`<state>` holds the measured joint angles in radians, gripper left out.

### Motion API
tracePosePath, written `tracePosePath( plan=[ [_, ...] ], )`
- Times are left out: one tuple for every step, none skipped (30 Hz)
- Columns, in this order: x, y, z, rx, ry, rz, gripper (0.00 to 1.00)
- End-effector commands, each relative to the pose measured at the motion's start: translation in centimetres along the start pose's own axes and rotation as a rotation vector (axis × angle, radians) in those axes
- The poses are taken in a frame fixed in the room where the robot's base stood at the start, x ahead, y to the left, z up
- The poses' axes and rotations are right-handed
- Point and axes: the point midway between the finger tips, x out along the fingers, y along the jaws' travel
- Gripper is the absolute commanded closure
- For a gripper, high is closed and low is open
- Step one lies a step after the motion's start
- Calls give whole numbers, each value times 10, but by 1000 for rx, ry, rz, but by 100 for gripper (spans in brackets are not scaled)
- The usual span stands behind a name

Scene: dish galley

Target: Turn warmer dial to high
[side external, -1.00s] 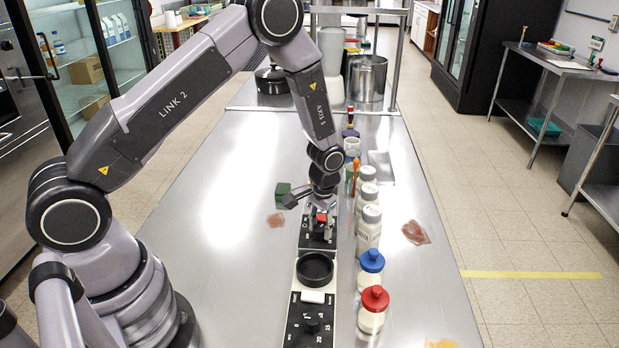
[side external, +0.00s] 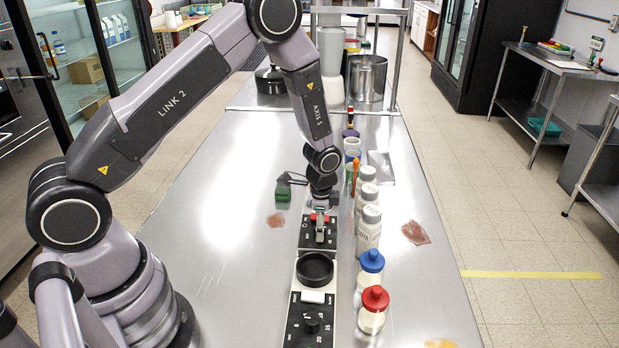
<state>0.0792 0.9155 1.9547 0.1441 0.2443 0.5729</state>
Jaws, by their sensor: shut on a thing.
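My gripper (side external: 320,226) points down at the far control panel (side external: 306,241) of a narrow black-and-white unit on the steel counter. It is shut on a small red-marked dial (side external: 313,218) on that panel. A finger faces the camera and covers the middle of the dial, with red showing on both sides. The dial's pointer and the panel's markings there are hidden or too small to read. A second black knob (side external: 312,325) sits on the near panel, beside small white numbers including 15 and 20.
A black round dish (side external: 315,268) sits between the panels. Several jars, including blue-lidded (side external: 371,262) and red-lidded (side external: 374,300) ones, line the unit's right side. A green block (side external: 283,192) stands left of my gripper. The counter's left part is largely clear.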

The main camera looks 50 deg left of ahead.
Motion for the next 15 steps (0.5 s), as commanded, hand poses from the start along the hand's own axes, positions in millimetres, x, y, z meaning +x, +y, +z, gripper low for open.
tracePosePath(
  plan=[
    [0,-1,-1,44,5,-2,100],
    [0,-1,-1,72,6,-2,100],
    [0,0,-1,109,8,-2,100],
    [0,0,0,137,9,-2,100],
    [0,0,0,165,10,-2,100],
    [0,0,0,203,12,-2,100],
    [0,0,0,232,13,-2,100],
    [0,0,0,259,14,-2,100],
    [0,0,0,296,16,-2,100],
    [0,0,0,322,17,-2,100],
    [0,0,0,347,18,-2,100],
    [0,0,0,379,20,-2,100],
    [0,0,0,404,21,-2,100],
    [0,0,0,428,22,-2,100],
    [0,0,0,457,23,-2,100]
  ],
)
